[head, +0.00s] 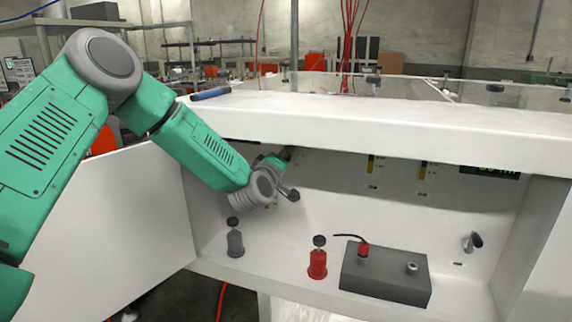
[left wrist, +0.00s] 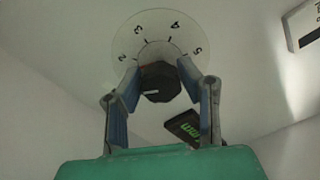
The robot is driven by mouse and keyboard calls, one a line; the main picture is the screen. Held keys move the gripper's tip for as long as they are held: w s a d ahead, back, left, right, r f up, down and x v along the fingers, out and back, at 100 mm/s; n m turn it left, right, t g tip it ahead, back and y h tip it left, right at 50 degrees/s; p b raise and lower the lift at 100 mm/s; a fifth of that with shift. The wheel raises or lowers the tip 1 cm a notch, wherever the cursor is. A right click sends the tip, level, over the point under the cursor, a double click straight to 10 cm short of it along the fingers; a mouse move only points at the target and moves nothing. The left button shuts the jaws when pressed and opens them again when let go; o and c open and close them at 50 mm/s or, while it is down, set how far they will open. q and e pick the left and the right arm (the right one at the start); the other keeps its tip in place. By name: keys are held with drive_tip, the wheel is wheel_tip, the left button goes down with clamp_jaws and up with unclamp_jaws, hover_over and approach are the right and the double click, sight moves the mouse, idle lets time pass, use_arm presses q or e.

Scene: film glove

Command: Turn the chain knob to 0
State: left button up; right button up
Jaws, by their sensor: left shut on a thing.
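The chain knob (left wrist: 160,84) is dark, with a white pointer line towards the left of the picture. It sits on a pale round dial (left wrist: 150,28) showing the numbers 2, 3, 4 and 5; the part of the scale near my body is hidden. In the left wrist view my left gripper (left wrist: 158,74) has its two fingers on either side of the knob, shut on it. In the head view the left gripper (head: 285,155) reaches up under the white cabinet top (head: 350,125), and the knob cannot be made out there. My right gripper is not in view.
A grey bottle (head: 235,242), a red bottle (head: 317,262) and a grey box (head: 385,278) stand on the cabinet floor. A lit green display (head: 492,171) is at the right; another display (left wrist: 185,128) shows near the knob. An open white door (head: 110,225) is at the left.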

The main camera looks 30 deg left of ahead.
use_arm(q)
drive_tip(key=n+b, duration=0.1)
drive_tip(key=n, duration=0.1)
drive_tip(key=n+b, duration=0.2)
drive_tip(key=n, duration=0.1)
drive_tip(key=shift+a+f+n, duration=0.15)
drive_tip(key=shift+f+n, duration=0.1)
drive_tip(key=shift+n, duration=0.05)
drive_tip(key=shift+b, duration=0.3)
drive_tip(key=o, duration=1.2)
drive_tip(key=shift+s, duration=0.1)
drive_tip(key=shift+a, duration=0.1)
drive_tip(key=v, duration=1.2)
